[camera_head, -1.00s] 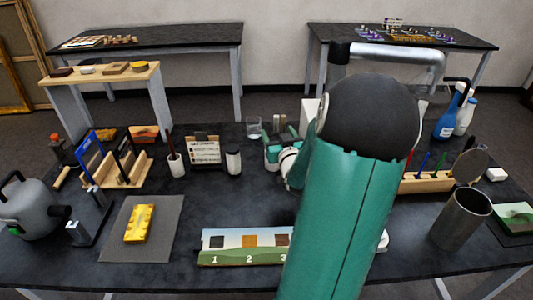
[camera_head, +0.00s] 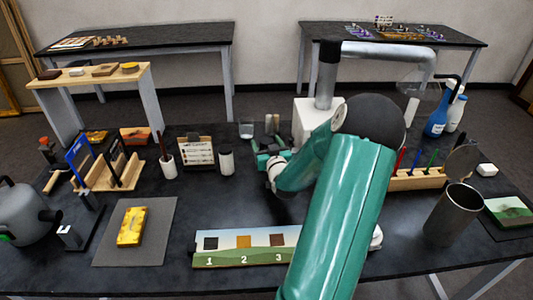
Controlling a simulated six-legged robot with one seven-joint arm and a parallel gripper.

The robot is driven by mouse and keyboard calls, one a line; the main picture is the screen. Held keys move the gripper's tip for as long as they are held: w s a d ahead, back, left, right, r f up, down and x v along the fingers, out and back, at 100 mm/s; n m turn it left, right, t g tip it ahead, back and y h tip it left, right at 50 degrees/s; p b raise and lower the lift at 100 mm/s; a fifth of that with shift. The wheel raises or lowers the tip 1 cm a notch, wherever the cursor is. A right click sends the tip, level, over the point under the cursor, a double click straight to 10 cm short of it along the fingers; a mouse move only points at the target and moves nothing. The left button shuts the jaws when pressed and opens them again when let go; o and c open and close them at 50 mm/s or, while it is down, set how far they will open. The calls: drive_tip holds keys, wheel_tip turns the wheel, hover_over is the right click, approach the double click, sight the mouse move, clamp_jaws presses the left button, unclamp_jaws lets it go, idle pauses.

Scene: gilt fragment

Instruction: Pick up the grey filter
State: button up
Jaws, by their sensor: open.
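My gripper (camera_head: 264,150) is teal and black and hangs over the back middle of the black table, with its jaws open. Its fingers are small and partly hidden by the wrist. Two small upright grey-beige pieces (camera_head: 272,123) stand just behind it, apart from the gripper in the picture. One of them may be the grey filter, but I cannot tell for sure. I see nothing held in the jaws.
A clear glass (camera_head: 246,130) stands left of these pieces, and a white box (camera_head: 308,118) stands right. A numbered panel (camera_head: 243,260) lies in front.

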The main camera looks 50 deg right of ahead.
drive_tip(key=shift+x, duration=1.1)
drive_tip(key=c, duration=1.1)
drive_tip(key=shift+r, duration=0.2)
